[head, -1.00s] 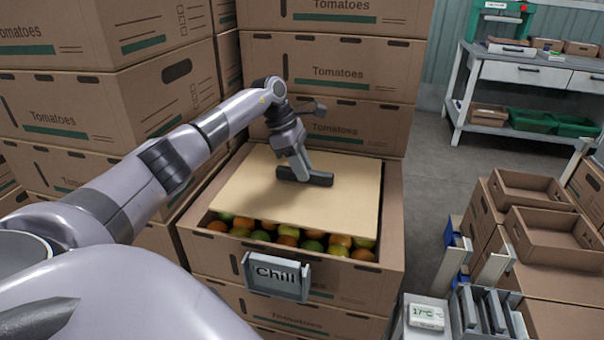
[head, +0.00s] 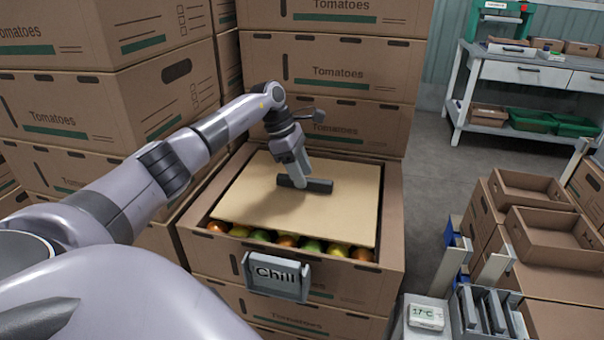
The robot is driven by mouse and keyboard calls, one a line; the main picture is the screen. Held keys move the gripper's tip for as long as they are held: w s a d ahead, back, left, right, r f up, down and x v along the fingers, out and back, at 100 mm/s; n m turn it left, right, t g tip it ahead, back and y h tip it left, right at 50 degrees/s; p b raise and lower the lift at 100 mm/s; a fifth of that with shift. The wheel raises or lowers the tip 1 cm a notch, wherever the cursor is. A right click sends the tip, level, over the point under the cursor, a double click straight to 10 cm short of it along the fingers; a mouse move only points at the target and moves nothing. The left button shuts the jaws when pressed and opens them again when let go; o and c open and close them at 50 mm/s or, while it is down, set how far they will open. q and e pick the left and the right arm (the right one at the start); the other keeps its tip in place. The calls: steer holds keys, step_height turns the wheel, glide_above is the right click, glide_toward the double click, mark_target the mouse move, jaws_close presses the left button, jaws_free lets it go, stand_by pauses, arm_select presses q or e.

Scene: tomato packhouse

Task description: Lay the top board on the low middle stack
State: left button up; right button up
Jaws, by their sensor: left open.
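The top board (head: 262,202), a flat tan sheet, lies over the open top of the low middle stack (head: 385,262). A strip of red, green and orange tomatoes (head: 287,240) shows past its front edge. I cannot tell whether the board rests on the fruit or is slightly above it. My left gripper (head: 304,184) is open, low over the middle of the board. A dark bar crosses its tip at the board; I cannot tell whether the bar belongs to the gripper or the board. My right gripper is not in view.
Taller tomato-box stacks stand at left (head: 60,110) and behind (head: 335,75). At right are empty cardboard trays (head: 548,240) and a small display (head: 426,316). A bench (head: 520,75) stands beyond clear floor.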

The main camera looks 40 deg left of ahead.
arm_select(q)
steer(key=v, duration=1.1)
steer(key=shift+r, duration=0.1)
